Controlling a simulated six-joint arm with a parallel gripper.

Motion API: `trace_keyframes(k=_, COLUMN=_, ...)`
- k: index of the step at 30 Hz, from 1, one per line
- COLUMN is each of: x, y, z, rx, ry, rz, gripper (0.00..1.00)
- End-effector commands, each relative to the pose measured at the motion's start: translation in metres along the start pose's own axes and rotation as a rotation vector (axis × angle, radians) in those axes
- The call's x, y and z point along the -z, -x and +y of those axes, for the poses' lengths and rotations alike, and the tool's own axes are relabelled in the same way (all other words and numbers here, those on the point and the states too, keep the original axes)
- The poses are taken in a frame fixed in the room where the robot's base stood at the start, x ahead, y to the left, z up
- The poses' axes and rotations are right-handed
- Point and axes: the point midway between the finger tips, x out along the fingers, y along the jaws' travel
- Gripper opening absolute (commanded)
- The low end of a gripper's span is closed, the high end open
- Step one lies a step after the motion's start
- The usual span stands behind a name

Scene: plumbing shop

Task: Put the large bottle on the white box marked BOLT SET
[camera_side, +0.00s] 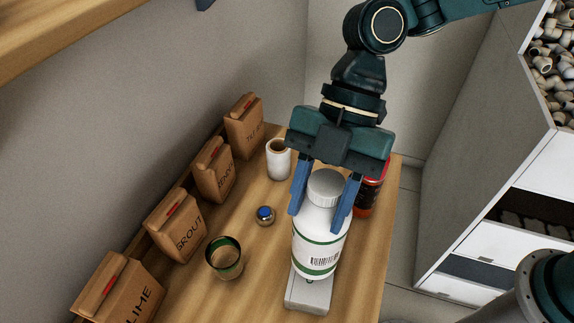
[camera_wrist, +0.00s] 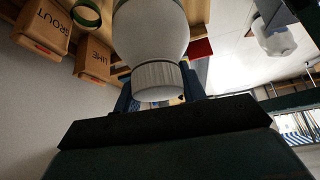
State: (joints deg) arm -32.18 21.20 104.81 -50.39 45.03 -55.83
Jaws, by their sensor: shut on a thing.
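The large white bottle (camera_side: 318,248), with green bands, a barcode and a grey ribbed cap (camera_side: 326,187), is upright between the blue fingers of my gripper (camera_side: 316,219), which is shut on it near the shoulder. In the wrist view the bottle (camera_wrist: 150,32) fills the upper middle, cap toward me. A white box (camera_side: 307,294) lies flat on the bench directly below the bottle, which covers part of it. Its marking is mostly hidden. I cannot tell whether the bottle's base touches the box or hangs just above it.
A red jar (camera_side: 368,195) stands close behind my right finger. Several brown bags, including GROUT (camera_side: 177,225), line the wall. The bench's right edge is near.

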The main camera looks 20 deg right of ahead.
Motion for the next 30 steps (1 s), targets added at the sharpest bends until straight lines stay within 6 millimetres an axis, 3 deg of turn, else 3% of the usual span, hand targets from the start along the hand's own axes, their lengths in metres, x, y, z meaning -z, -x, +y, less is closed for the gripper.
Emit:
trace_keyframes(k=8, x=-0.001, y=-0.002, z=0.001, rx=-0.004, ry=0.004, rz=0.001, gripper=0.00)
trace_keyframes(k=21, x=-0.021, y=-0.032, z=0.000, rx=-0.003, ry=0.003, rz=0.000, gripper=0.00)
trace_keyframes(k=30, x=-0.022, y=-0.034, z=0.001, rx=-0.004, ry=0.004, rz=0.000, gripper=0.00)
